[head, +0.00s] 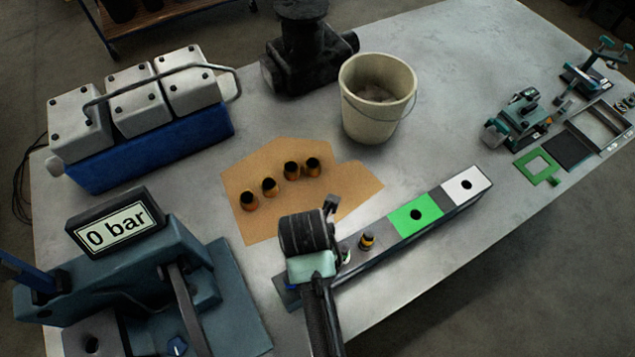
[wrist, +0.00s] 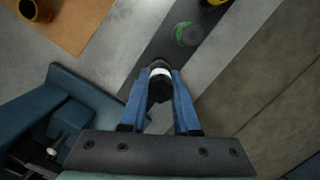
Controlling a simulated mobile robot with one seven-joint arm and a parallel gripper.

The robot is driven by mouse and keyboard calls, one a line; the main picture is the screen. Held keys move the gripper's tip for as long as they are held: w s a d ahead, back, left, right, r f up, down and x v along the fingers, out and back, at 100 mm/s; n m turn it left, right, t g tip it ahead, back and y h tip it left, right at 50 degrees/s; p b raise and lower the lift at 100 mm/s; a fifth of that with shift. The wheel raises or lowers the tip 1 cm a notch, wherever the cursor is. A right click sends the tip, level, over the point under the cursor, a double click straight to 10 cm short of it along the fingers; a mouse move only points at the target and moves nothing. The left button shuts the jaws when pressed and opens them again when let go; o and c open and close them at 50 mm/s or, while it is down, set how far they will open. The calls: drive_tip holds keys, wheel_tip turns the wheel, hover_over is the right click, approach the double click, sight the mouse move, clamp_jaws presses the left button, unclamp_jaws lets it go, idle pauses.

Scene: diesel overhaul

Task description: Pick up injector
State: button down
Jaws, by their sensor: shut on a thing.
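My gripper (wrist: 160,78) is shut on a dark, round-topped piece with a white band, which I take to be an injector (wrist: 159,90). It is between the two blue fingers, over the near left end of the long dark rack (head: 438,226). I cannot tell whether it is still seated or lifted. In the head view my wrist hides the held piece and most of the fingers. Another injector (head: 367,241), dark with an orange band, stands in the rack. Between the two is a green-ringed spot (wrist: 187,34).
The rack has a green square (head: 415,215) and a white square (head: 467,185), each with a hole. Several brass cups (head: 269,187) stand on brown paper (head: 345,184). A bucket (head: 377,105), an engine block (head: 150,130) and a 0 bar tester (head: 120,223) stand around.

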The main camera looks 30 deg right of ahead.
wheel_tip(320, 180, up, 8)
drive_tip(key=shift+w+f+b, duration=0.1)
drive_tip(key=shift+f+b, duration=0.1)
drive_tip(key=shift+b, duration=0.55)
drive_tip(key=s, duration=1.8)
drive_tip(key=shift+d+r, duration=0.25)
drive_tip(key=shift+d, duration=0.05)
drive_tip(key=shift+s, duration=0.1)
drive_tip(key=c, duration=1.2)
unclamp_jaws()
clamp_jaws()
drive_tip(key=shift+p, duration=0.65)
drive_tip(key=shift+f, duration=0.1)
